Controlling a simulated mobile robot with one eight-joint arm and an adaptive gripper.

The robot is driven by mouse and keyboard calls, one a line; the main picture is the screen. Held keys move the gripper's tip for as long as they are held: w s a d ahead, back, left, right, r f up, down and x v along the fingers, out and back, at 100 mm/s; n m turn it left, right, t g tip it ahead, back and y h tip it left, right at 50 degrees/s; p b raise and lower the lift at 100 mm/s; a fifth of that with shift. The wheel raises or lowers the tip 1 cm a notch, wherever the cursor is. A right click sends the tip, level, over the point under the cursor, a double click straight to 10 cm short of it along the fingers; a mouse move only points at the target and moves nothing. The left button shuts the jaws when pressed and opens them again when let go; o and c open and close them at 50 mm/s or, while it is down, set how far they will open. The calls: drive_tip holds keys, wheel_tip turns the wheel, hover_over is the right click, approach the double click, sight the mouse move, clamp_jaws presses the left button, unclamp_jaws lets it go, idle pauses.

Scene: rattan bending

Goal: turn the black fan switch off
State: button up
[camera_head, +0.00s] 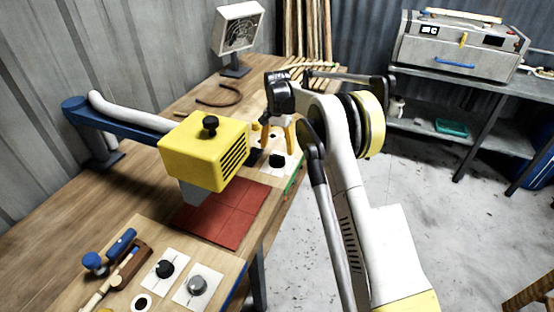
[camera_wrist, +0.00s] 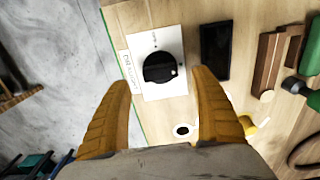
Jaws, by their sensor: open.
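A black round knob switch (camera_wrist: 160,68) sits on a white plate (camera_wrist: 142,42) in the wrist view. A small pale mark shows near the knob's right edge; the plate's lettering is too small to read. In the head view, a black knob (camera_head: 277,160) on a white plate stands near the table's right edge, below my gripper. My gripper (camera_wrist: 162,80) is open and empty, its yellow fingers to either side of the knob and apart from it. In the head view my gripper (camera_head: 272,135) is partly hidden by my wrist. A white box fan (camera_head: 238,32) stands at the table's back.
A dark flat block (camera_wrist: 215,50) lies beside the switch plate. A yellow machine head (camera_head: 205,150) hangs over a red mat (camera_head: 222,214). Another black knob (camera_head: 165,269) and a grey knob (camera_head: 197,285) sit on plates at the front. Open floor lies to the right.

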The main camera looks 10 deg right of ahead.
sight(277, 156)
wheel_tip(277, 156, down, 5)
drive_tip(key=shift+r+b, duration=0.15)
drive_tip(key=shift+b, duration=0.35)
drive_tip(key=c, duration=1.2)
